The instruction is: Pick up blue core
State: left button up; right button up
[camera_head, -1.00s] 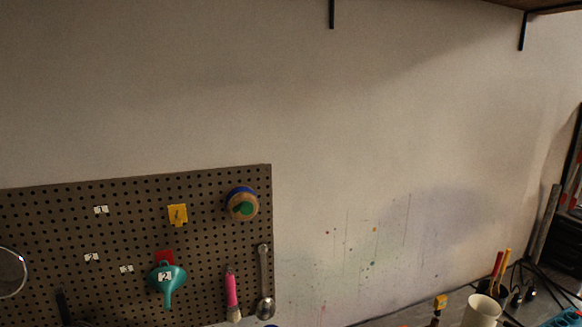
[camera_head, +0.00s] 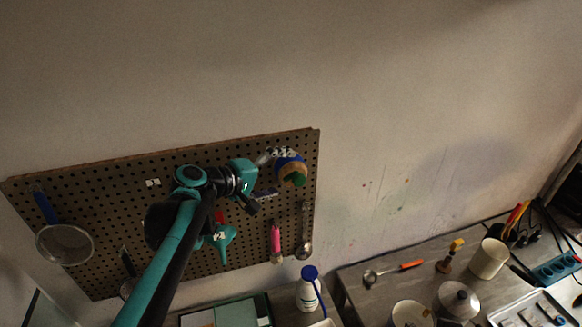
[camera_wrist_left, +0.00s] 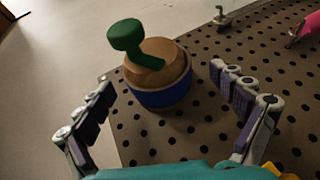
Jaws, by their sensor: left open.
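The blue core shows as a blue band (camera_wrist_left: 165,97) under a tan wooden disc (camera_wrist_left: 158,68) with a green knob (camera_wrist_left: 126,36), mounted at the pegboard's upper right corner. In the head view the blue part (camera_head: 287,160) is a rim around the tan body. My left gripper (camera_head: 266,175) is open just left of it, in front of the board. In the left wrist view its two fingers (camera_wrist_left: 163,78) stand apart on either side of the piece, with visible gaps and nothing between them gripped. My right gripper is out of view.
The pegboard (camera_head: 110,172) also holds a teal funnel (camera_head: 222,240), a pink-handled tool (camera_head: 276,240), a metal spoon (camera_head: 304,232) and a round strainer (camera_head: 64,243). Below stand a white bottle with a blue cap (camera_head: 308,291) and a white cup (camera_head: 489,258).

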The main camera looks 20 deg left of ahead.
pick_arm(q)
jog(key=x, duration=0.3)
jog(key=shift+w+d, duration=0.2)
jog(key=shift+w, duration=0.05)
jog(key=shift+s, duration=0.1)
jog(key=shift+c, duration=0.6)
jog(key=c, duration=0.9)
jog(key=shift+o, duration=0.2)
jog(key=s+d, duration=1)
jog(key=s, duration=0.5)
jog(key=shift+r+b, duration=0.2)
jog(key=shift+b, duration=0.2)
